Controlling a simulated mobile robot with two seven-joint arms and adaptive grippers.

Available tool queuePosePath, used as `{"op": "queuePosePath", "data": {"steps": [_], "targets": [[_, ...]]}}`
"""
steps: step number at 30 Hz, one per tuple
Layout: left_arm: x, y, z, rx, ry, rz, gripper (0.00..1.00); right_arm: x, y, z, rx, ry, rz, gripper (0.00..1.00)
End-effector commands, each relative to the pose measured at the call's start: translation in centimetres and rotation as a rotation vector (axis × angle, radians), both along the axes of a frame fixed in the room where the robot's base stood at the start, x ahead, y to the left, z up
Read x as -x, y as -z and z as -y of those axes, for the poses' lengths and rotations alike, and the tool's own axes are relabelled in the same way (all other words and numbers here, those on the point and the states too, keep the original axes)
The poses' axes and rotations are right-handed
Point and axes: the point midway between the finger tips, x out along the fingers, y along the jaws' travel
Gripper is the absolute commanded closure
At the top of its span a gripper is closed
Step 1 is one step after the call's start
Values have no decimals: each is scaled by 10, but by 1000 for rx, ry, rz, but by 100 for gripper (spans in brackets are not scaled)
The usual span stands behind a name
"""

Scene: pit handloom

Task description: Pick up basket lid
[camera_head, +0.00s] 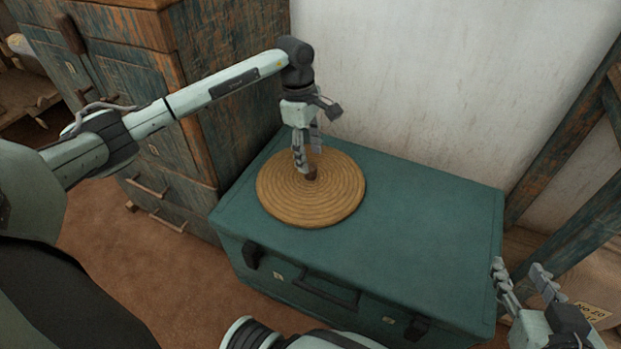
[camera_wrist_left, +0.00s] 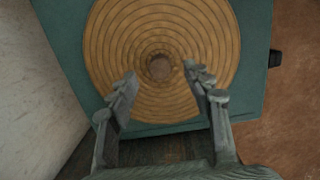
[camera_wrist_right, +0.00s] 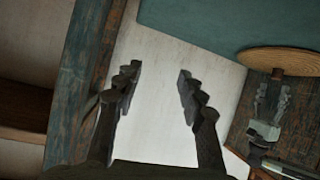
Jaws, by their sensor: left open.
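The basket lid (camera_head: 335,203) is a round, flat disc of coiled tan straw with a small dark knob (camera_head: 311,175) in its middle. It lies flat on top of the teal chest (camera_head: 430,215). My left gripper (camera_head: 309,160) points down over the lid, its open fingers around or just above the knob; I cannot tell whether they touch it. In the left wrist view the knob (camera_wrist_left: 160,67) lies between the open fingertips (camera_wrist_left: 160,78). The lid also shows in the right wrist view (camera_wrist_right: 285,58). My right gripper (camera_head: 520,273) is open and empty beyond the chest's right end.
A worn blue-brown wooden cabinet (camera_head: 235,75) stands left of the chest. A pale wall (camera_head: 430,80) rises behind it. Wooden beams (camera_head: 575,215) and a labelled box (camera_head: 592,312) are at the right. The chest's right half is clear.

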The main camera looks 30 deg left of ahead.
Motion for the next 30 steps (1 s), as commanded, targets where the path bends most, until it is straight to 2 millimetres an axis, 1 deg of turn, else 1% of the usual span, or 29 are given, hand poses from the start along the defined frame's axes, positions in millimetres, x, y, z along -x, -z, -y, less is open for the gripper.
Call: {"op": "queuePosePath", "data": {"steps": [6,9,16,17,28,30], "targets": [[1,33,2,1,-1,-4,50,-2,-5,-4,-12,-7,26,60],[0,44,3,1,0,-3,50,-4,-9,-7,-20,-12,49,60],[0,47,3,-1,1,0,50,-4,-11,-8,-23,-14,53,60],[0,47,3,-1,1,0,52,-4,-11,-8,-23,-14,53,60],[0,46,3,-1,0,-1,98,-4,-10,-8,-23,-14,53,60],[0,46,3,-1,0,-1,100,-4,-10,-8,-23,-14,53,60]]}}
